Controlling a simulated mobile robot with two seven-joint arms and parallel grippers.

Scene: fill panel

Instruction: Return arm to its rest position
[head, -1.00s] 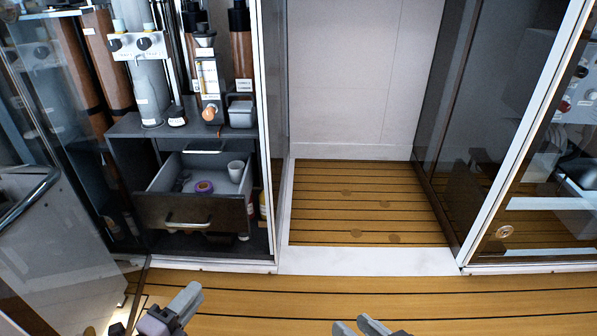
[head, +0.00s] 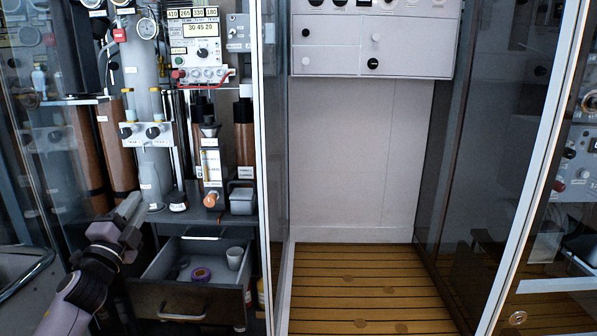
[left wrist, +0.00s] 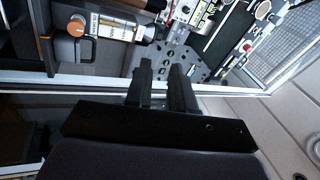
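My left gripper (head: 132,207) is raised in the head view, in front of the left cabinet and just left of the pulled-out drawer (head: 182,302). In the left wrist view its two dark fingers (left wrist: 163,75) stand a little apart, with a narrow gap and nothing between them. My right gripper is out of the head view.
The drawer holds a white cup (head: 235,257) and a purple ring (head: 201,273). An instrument box (head: 195,50) and labelled cylinders stand above it. A glass door (head: 25,150) is at the far left. The bay with wooden floor (head: 365,295) is empty.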

